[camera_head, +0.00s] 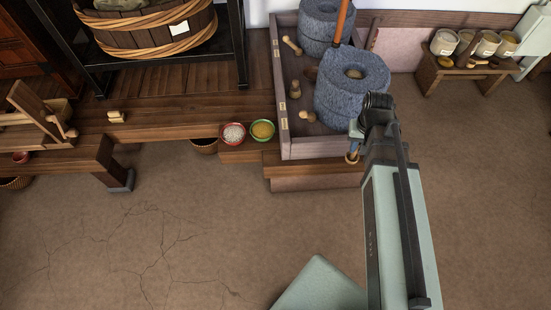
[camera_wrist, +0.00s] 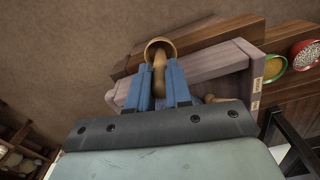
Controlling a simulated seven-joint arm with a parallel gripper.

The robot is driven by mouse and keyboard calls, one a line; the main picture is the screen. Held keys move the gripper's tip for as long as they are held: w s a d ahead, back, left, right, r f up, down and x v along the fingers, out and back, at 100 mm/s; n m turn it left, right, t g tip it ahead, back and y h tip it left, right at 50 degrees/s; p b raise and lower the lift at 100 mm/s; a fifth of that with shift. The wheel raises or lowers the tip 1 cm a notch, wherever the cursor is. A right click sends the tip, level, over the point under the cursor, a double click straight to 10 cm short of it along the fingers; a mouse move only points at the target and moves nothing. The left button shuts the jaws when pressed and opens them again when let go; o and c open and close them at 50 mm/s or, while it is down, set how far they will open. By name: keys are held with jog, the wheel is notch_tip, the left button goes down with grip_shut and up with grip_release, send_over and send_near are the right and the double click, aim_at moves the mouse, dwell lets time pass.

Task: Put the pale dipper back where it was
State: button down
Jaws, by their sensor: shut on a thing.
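My gripper (camera_wrist: 160,88) has blue fingers shut on the handle of a light-wood dipper, the pale dipper (camera_wrist: 159,50). In the wrist view its round hollow bowl sticks out beyond the fingertips. In the head view the gripper (camera_head: 355,143) is in front of the stone quern (camera_head: 350,85), over the front right part of the wooden tray (camera_head: 322,148). The dipper's bowl (camera_head: 352,158) shows just below the fingers. I cannot tell whether it touches the tray's front wall.
The tray holds another stone (camera_head: 318,22), a pale wooden tool (camera_head: 292,45) and small wooden pieces. A red bowl of white grain (camera_head: 233,133) and a green bowl of yellow grain (camera_head: 262,130) stand left of it. A jar bench (camera_head: 465,70) is at right; front floor is clear.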

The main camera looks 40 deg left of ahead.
jog(key=s+a+f+n, duration=0.1)
jog(key=s+a+f, duration=0.25)
jog(key=a, duration=0.55)
jog(key=s+a+f, duration=0.3)
jog(key=a+f, duration=0.1)
jog(key=a, duration=0.5)
jog(key=s+a+f+n, duration=0.1)
jog(key=s+a+f, duration=0.3)
jog(key=a, duration=0.5)
jog(key=shift+w+a+f+m, duration=0.4)
jog(key=shift+f+m, duration=0.45)
jog(key=shift+f, duration=0.95)
jog(key=shift+w+a+f+m, duration=0.25)
jog(key=shift+a+f+m, duration=0.5)
jog(key=shift+f, duration=1.1)
jog(key=shift+w+a+f+m, duration=0.35)
jog(key=shift+f+m, duration=0.65)
jog(key=shift+f, duration=0.8)
jog(key=shift+f, duration=0.1)
jog(key=c, duration=1.1)
grip_release()
jog(key=shift+o, duration=0.2)
notch_tip(320, 180, up, 12)
